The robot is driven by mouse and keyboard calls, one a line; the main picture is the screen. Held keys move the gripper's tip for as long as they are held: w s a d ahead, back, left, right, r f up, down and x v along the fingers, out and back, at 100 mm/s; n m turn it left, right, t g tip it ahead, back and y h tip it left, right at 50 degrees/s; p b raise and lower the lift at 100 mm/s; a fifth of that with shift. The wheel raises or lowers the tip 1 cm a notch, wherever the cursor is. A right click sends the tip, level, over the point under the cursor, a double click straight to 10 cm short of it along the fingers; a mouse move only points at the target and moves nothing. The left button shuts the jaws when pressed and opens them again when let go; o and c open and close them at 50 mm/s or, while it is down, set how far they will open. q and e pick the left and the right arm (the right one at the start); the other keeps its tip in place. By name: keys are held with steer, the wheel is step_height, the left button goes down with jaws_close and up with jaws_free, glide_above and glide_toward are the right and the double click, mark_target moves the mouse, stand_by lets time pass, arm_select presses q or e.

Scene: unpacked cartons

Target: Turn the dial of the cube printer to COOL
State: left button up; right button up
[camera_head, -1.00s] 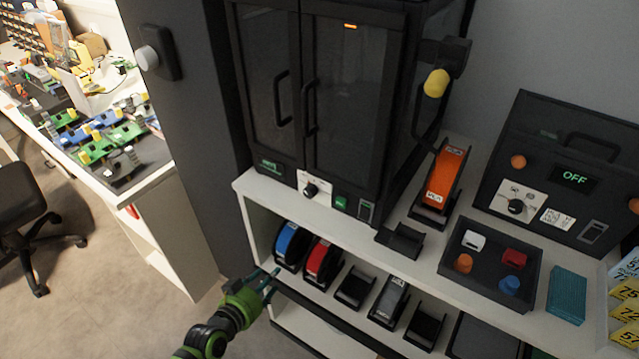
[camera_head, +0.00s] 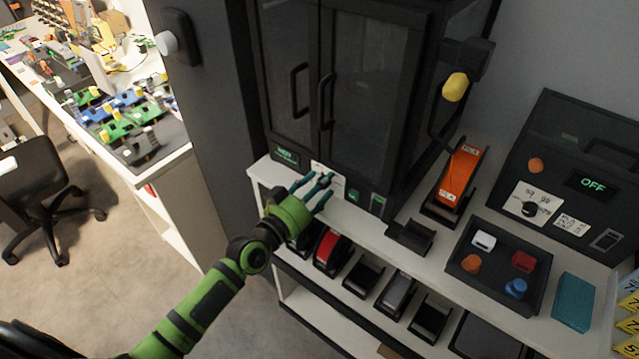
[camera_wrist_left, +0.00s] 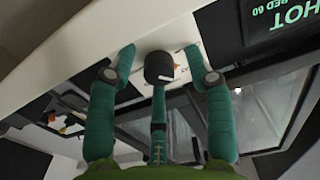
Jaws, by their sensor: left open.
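The cube printer (camera_head: 365,100) is the black two-door cabinet on the white shelf. Its black dial (camera_head: 324,181) sits on a white plate low on its front, partly hidden by my fingers. In the left wrist view the dial (camera_wrist_left: 160,67) lies between my finger tips, with a pale mark on its side. My left gripper (camera_head: 312,187) is open in front of the dial, and its fingers also show in the wrist view (camera_wrist_left: 160,58). I cannot tell whether they touch the dial. A green-lit display (camera_wrist_left: 283,18) reads HOT, BED 60, upside down. My right gripper is not in view.
A black box (camera_head: 565,175) at right has its own dial (camera_head: 528,208) and an OFF display. A dark tray (camera_head: 460,287) holds small coloured parts. An orange holder (camera_head: 459,175) stands beside the printer. Several spool-like items fill the lower shelf.

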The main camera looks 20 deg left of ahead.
arm_select(q)
steer(key=shift+c, duration=0.4)
jaws_close()
steer(key=shift+n, duration=0.3)
steer(key=n, duration=0.4)
steer(key=shift+w+r, duration=0.1)
steer(key=shift+n, duration=2.1)
steer(key=shift+r, duration=0.1)
steer(key=shift+o, duration=0.4)
jaws_free()
